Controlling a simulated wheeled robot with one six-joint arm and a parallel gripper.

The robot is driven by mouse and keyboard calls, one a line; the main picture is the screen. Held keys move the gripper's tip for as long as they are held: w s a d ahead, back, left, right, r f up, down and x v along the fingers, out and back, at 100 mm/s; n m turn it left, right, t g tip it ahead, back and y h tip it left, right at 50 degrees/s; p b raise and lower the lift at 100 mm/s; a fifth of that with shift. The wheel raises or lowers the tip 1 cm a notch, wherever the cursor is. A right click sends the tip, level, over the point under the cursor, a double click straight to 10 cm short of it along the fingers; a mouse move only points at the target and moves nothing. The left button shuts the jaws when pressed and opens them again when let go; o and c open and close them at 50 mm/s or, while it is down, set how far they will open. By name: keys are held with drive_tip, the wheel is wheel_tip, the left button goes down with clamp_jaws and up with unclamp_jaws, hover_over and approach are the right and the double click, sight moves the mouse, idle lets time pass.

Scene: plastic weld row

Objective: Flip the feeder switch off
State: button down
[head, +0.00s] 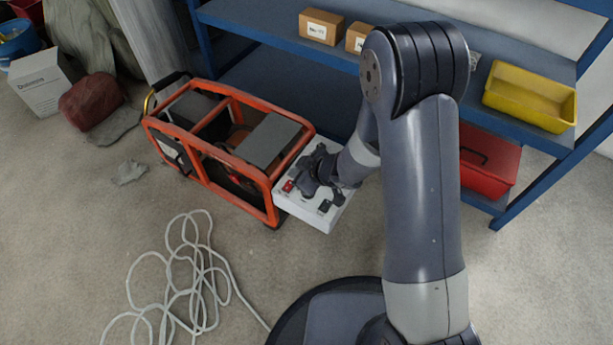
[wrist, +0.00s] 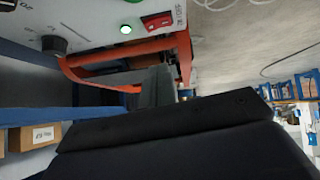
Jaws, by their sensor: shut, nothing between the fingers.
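A white control panel (head: 322,215) sits at the right end of an orange-framed machine (head: 215,140). In the wrist view the panel (wrist: 95,14) fills the top left. It carries a red switch (wrist: 163,20) with markings beside it, a lit green lamp (wrist: 126,30) and a black knob (wrist: 53,44). The red switch also shows in the head view (head: 288,186). I cannot read which control is the feeder switch. My gripper (head: 305,184) is shut and empty over the panel, close to the red switch. In the wrist view its fingers (wrist: 157,84) appear below the switch; contact cannot be told.
A blue shelf (head: 275,82) stands behind, with small cardboard boxes (head: 320,27), a yellow bin (head: 530,95) and a red box (head: 488,160). A white cable (head: 190,275) lies coiled on the floor at front left. The floor left of it is mostly clear.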

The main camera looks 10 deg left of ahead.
sight(287, 182)
drive_tip(key=f, duration=0.1)
drive_tip(key=a+f+b, duration=0.1)
drive_tip(key=f, duration=0.1)
drive_tip(key=w+f+b, duration=0.1)
drive_tip(key=shift+a+f, duration=0.15)
drive_tip(key=shift+f, duration=0.05)
drive_tip(key=shift+w+f+b, duration=0.15)
drive_tip(key=shift+f+b, duration=0.2)
drive_tip(key=shift+f, duration=0.25)
drive_tip(key=shift+f, duration=0.2)
drive_tip(key=shift+s+a, duration=0.25)
drive_tip(key=shift+s, duration=0.45)
drive_tip(key=shift+r, duration=0.1)
